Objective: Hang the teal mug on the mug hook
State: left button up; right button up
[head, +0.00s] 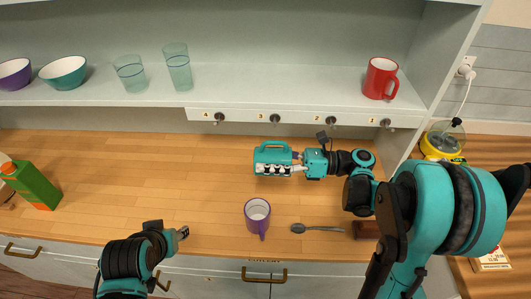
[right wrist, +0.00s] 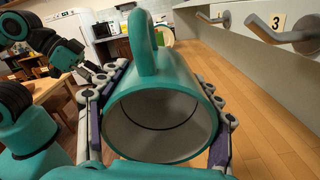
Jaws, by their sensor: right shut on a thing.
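The teal mug (head: 272,153) is in my right gripper (head: 285,168), held sideways above the wooden counter. In the right wrist view the mug (right wrist: 172,88) lies between both fingers, handle up and open mouth toward the camera. Numbered mug hooks line the strip under the shelf: hook 4 (head: 219,117), hook 3 (head: 274,118), hook 2 (head: 331,121) and hook 1 (head: 385,124). The mug is apart from and below hook 3 in the head view. My left gripper (head: 184,233) is low over the counter's front edge, away from the mug; its finger gap is unclear.
A purple mug (head: 257,213) and a spoon (head: 318,229) are on the counter near the front. A green carton (head: 32,185) is at the left. The shelf above bears a red mug (head: 381,78), glasses (head: 178,68) and bowls (head: 64,72). The counter's left middle is clear.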

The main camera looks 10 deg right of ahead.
jog(key=shift+s+r, duration=0.1)
jog(key=shift+s, duration=0.05)
jog(key=shift+a, duration=0.1)
jog(key=w+d+f+b, duration=0.1)
jog(key=w+d+b, duration=0.1)
jog(key=w, duration=0.8)
jog(key=shift+f+b, duration=0.35)
jog(key=shift+f, duration=0.05)
jog(key=shift+w+f, duration=0.1)
jog(key=shift+w, duration=0.05)
dwell(0.8)
jog(key=o, duration=1.9)
